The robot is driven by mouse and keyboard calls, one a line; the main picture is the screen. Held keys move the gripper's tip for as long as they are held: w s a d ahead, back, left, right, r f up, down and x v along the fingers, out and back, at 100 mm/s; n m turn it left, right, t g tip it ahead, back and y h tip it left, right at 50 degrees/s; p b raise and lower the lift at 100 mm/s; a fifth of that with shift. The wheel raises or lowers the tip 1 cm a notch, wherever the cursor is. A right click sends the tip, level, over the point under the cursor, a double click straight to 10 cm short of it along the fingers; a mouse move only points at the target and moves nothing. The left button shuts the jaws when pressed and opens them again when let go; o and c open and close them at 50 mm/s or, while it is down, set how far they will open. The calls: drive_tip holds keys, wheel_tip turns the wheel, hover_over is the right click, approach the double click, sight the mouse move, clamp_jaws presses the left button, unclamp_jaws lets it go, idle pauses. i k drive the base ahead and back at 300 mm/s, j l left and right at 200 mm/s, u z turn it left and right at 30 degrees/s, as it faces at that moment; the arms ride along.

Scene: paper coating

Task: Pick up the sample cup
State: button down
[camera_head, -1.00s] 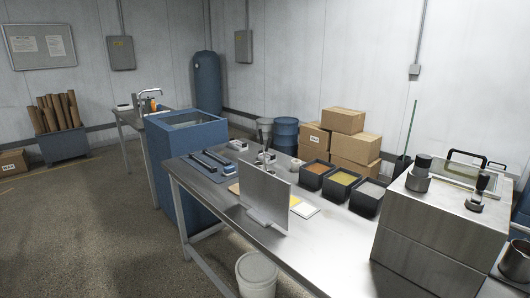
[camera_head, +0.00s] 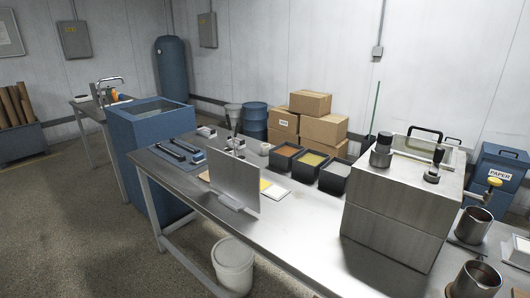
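Two metal cups with side handles show at the right end of the steel table. One cup (camera_head: 474,226) stands farther back, and the other cup (camera_head: 473,281) is at the front right, cut off by the bottom edge. A small whitish round container (camera_head: 264,149) stands behind the upright metal plate. I cannot tell which of these is the sample cup. My gripper is not in view.
The steel table (camera_head: 300,232) holds a metal box unit (camera_head: 400,213), several black bins (camera_head: 330,176) and an upright plate (camera_head: 235,183). A white bucket (camera_head: 233,262) stands on the floor beneath. Open floor (camera_head: 70,230) lies to the left.

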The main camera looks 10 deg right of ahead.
sight(266, 150)
drive_tip(key=i+j+z, duration=0.1)
drive_tip(key=i+j, duration=0.2)
drive_tip(key=i+j+z, duration=0.15)
drive_tip(key=i+j, duration=0.15)
drive_tip(key=j, duration=0.2)
drive_tip(key=i+j+z, duration=0.1)
drive_tip(key=i+j, duration=0.15)
drive_tip(key=j, duration=0.15)
